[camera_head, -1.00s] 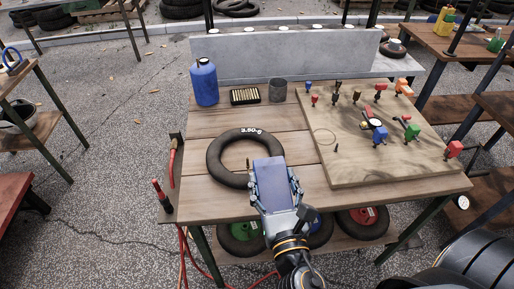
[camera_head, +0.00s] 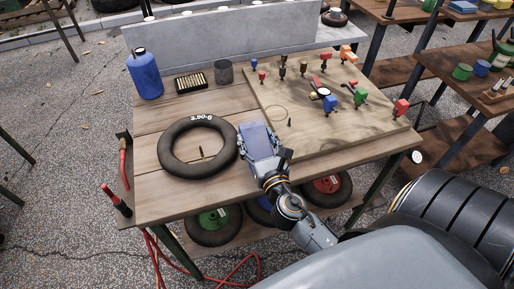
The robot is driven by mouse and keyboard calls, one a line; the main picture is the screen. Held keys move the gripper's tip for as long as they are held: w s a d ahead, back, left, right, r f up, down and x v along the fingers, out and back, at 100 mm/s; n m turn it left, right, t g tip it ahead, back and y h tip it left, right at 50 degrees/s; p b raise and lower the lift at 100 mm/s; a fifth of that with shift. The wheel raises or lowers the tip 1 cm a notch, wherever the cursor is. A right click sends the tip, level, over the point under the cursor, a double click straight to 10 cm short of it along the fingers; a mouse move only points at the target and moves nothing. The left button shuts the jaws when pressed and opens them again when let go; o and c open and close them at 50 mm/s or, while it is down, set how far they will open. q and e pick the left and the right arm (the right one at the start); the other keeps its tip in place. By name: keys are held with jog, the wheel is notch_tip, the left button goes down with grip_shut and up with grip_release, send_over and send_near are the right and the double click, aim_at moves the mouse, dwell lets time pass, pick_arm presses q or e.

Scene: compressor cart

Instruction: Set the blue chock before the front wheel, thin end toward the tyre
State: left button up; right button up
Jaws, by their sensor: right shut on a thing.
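My right gripper (camera_head: 260,148) is shut on a slate-blue block (camera_head: 257,138), which looks like the blue chock. The fingers grip it at its left and right sides. It is between the loose black tyre (camera_head: 178,149) and the wooden board, over the tabletop; I cannot tell how high. Its thin end cannot be made out from here. My left gripper is not in view. Wheels with green (camera_head: 212,221) and red (camera_head: 327,187) hubs sit under the table, with a blue one partly hidden between them. I cannot tell which is the front wheel.
The wooden table (camera_head: 160,194) holds a blue bottle (camera_head: 145,75), a brass-filled box (camera_head: 191,82), a grey cup (camera_head: 223,72) and a board (camera_head: 360,128) with coloured fittings. Red hoses (camera_head: 238,276) lie below. Shelves stand at right.

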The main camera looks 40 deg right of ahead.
aim_at(257, 148)
jog(key=f, duration=0.1)
jog(key=f+b, duration=0.1)
jog(key=f, duration=0.1)
jog(key=shift+w+d+b, duration=0.1)
jog(key=shift+d+b, duration=0.1)
jog(key=shift+b, duration=0.1)
jog(key=shift+f, duration=0.25)
jog(key=shift+r, duration=0.1)
jog(key=o, duration=1.1)
jog(key=shift+f, duration=0.25)
jog(key=o, duration=0.4)
jog(key=shift+r, duration=0.1)
